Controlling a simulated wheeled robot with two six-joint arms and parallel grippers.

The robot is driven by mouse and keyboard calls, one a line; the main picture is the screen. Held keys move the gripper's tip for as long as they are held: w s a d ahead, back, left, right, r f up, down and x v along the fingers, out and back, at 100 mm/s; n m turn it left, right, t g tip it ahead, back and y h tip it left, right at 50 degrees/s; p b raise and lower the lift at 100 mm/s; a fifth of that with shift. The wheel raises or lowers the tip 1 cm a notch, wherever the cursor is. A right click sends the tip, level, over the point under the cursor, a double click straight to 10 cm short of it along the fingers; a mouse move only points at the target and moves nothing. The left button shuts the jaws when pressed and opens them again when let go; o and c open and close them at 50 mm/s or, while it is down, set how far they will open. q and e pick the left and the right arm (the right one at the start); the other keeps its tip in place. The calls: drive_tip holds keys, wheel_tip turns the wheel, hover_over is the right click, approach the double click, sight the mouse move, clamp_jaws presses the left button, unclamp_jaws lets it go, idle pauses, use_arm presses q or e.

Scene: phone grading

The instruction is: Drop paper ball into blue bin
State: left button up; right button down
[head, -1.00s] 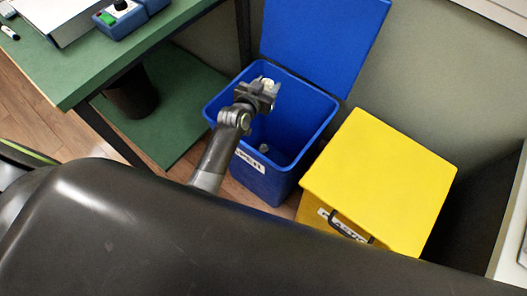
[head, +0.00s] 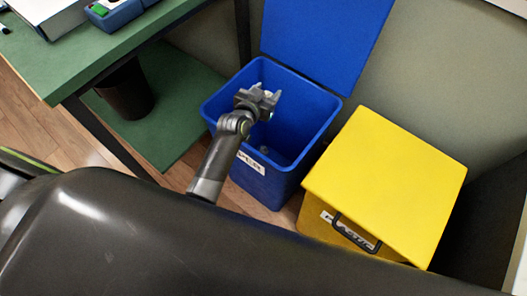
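The blue bin (head: 318,128) stands open with its lid raised against the wall. My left gripper (head: 267,93) is over the bin's opening, near its left side. A small white thing, seemingly the paper ball (head: 267,87), shows between its fingers and is mostly hidden by them. A small pale piece (head: 264,149) lies deep inside the bin. My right gripper is not in view.
A yellow bin (head: 385,185) with its lid shut stands right of the blue one. A green table (head: 120,55) is at the left, with a dark waste basket (head: 128,95) on the green shelf under it. The wall is behind the bins.

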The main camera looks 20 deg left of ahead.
use_arm(q)
drive_tip(key=o, duration=0.3)
drive_tip(key=shift+o, duration=0.2)
drive_tip(key=v, duration=1.7)
drive_tip(key=shift+s+p, duration=0.15)
drive_tip(key=shift+p, duration=0.3)
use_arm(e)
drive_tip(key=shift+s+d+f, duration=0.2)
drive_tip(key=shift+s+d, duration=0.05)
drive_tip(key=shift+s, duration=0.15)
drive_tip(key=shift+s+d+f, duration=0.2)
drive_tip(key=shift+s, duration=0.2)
use_arm(q)
drive_tip(key=shift+r, duration=0.1)
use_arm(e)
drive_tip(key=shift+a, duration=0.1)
